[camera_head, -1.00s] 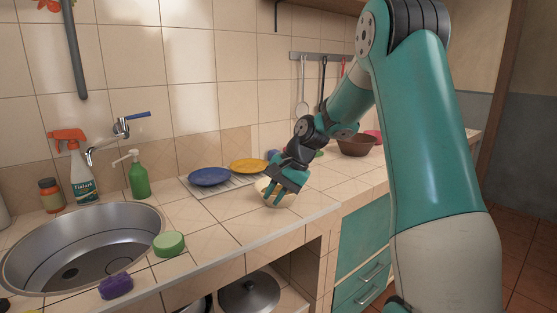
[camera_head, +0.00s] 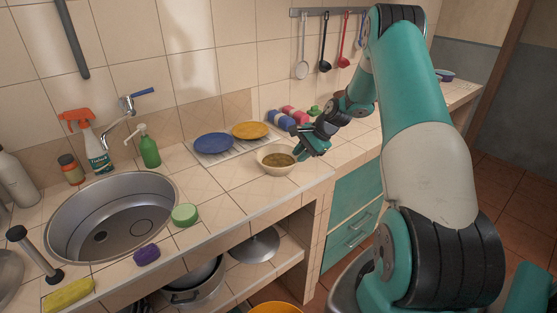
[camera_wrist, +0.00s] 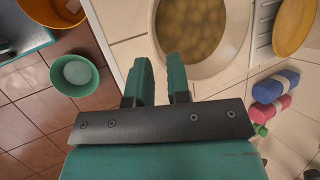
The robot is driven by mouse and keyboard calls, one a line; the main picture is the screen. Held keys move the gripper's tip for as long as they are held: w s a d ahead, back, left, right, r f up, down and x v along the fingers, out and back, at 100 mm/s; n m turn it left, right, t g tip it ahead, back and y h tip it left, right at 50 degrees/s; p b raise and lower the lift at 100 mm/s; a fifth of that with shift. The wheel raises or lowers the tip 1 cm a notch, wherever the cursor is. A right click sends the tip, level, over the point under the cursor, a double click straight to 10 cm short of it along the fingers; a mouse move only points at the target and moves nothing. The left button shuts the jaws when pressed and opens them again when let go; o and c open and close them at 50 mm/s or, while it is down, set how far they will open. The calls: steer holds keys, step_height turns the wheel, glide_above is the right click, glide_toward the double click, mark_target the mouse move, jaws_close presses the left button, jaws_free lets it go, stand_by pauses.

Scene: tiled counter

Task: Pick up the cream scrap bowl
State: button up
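The cream scrap bowl (camera_head: 278,173) stands upright on the tiled counter, near its front edge, with brownish contents inside. In the wrist view its pale rim (camera_wrist: 238,45) fills the top middle, cut off by the frame's upper edge. My gripper (camera_head: 301,154) is just right of the bowl in the head view, fingertips close to its right rim. In the wrist view the two fingers of my gripper (camera_wrist: 161,76) are a short gap apart, with nothing seen held between them. The right finger overlaps the rim in the picture; I cannot tell whether it touches.
A rack with a blue plate (camera_head: 213,143) and a yellow plate (camera_head: 250,130) stands behind the bowl. Blue and pink items (camera_head: 287,116) lie behind my gripper. The sink (camera_head: 70,222) is left. A green bowl (camera_wrist: 74,88) and orange container (camera_wrist: 40,12) are lower down.

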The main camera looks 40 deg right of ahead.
mark_target(288, 169)
steer(key=shift+p+x, duration=1.6)
steer(key=shift+x, duration=2.35)
steer(key=shift+s, duration=0.15)
jaws_close()
